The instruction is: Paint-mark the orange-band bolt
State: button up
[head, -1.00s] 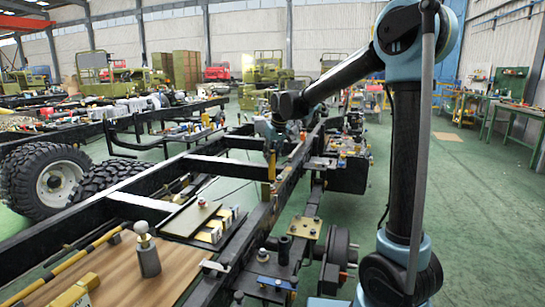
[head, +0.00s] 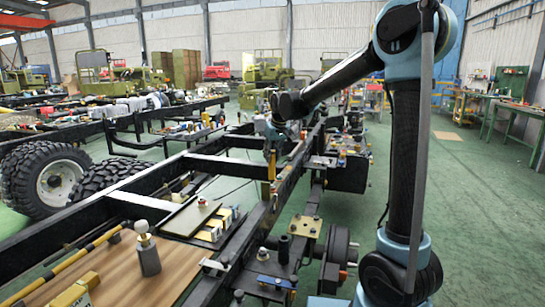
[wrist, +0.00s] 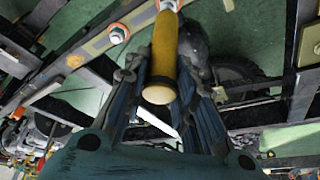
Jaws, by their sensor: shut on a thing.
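My gripper (wrist: 165,100) is shut on a yellow cylindrical marker (wrist: 163,55), whose rounded near end faces the wrist camera. The far tip is at the top edge of the wrist view, so I cannot tell whether it touches anything. In the head view, the marker (head: 271,168) hangs roughly upright below my gripper (head: 271,146), by the chassis rail. In the wrist view, a silver bolt with an orange band (wrist: 117,33) sits on the rail, left of the marker. Another orange-edged part shows at the marker's far end, partly cut off.
The dark chassis rail (head: 240,262) runs away from me, with brackets and fittings along it. A wooden board (head: 130,272) with a grey knobbed post (head: 148,256) lies at left. Large tyres (head: 45,180) stand further left. Green floor (head: 440,220) is open at right.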

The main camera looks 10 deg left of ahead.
jog(key=shift+f, duration=0.3)
dwell(0.5)
jog(key=shift+r, duration=0.1)
dwell(1.1)
jog(key=shift+r, duration=1)
jog(key=shift+r, duration=2.4)
jog(key=shift+w+f, duration=0.1)
